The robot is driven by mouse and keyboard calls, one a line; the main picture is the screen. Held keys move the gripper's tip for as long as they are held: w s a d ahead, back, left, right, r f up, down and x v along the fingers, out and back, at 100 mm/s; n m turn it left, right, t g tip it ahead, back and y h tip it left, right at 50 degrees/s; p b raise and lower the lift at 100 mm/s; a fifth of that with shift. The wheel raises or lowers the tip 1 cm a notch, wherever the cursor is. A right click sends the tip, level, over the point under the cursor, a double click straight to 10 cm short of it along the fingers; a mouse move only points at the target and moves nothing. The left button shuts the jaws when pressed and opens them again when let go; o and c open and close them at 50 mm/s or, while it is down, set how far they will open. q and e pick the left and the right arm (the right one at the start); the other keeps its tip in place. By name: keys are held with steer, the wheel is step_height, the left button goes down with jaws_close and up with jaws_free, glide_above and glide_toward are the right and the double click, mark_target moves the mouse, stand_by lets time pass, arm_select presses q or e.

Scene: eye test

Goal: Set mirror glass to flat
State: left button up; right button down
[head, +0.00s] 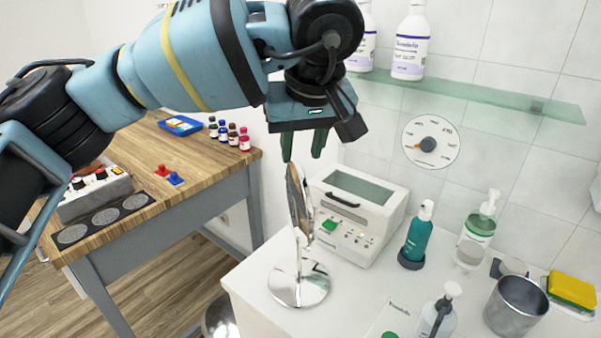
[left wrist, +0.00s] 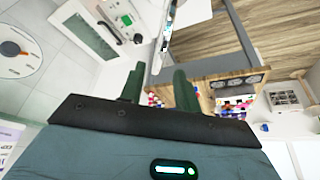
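A round mirror glass (head: 297,203) stands nearly upright, leaning slightly, on a chrome stand with a round shiny base (head: 300,288) on the white counter. I see it almost edge-on in the head view, with brownish reflections on its face. My left gripper (head: 303,158) points down just above the top of the glass. Its two dark green fingers are apart with nothing visibly held; the gap also shows in the left wrist view (left wrist: 158,80). Whether a finger touches the glass rim I cannot tell. My right gripper is not in view.
A white device with a lid window (head: 352,215) stands close behind the mirror. A teal bottle (head: 417,238), a pump bottle (head: 476,235) and a metal cup (head: 515,305) stand to the right. A glass shelf (head: 480,96) is above. A wooden table (head: 200,155) is at left.

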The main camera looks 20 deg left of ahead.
mark_target(299, 167)
arm_select(q)
steer(key=shift+s+a+f, duration=0.1)
steer(key=shift+f, duration=0.3)
steer(key=shift+x, duration=3.5)
jaws_close()
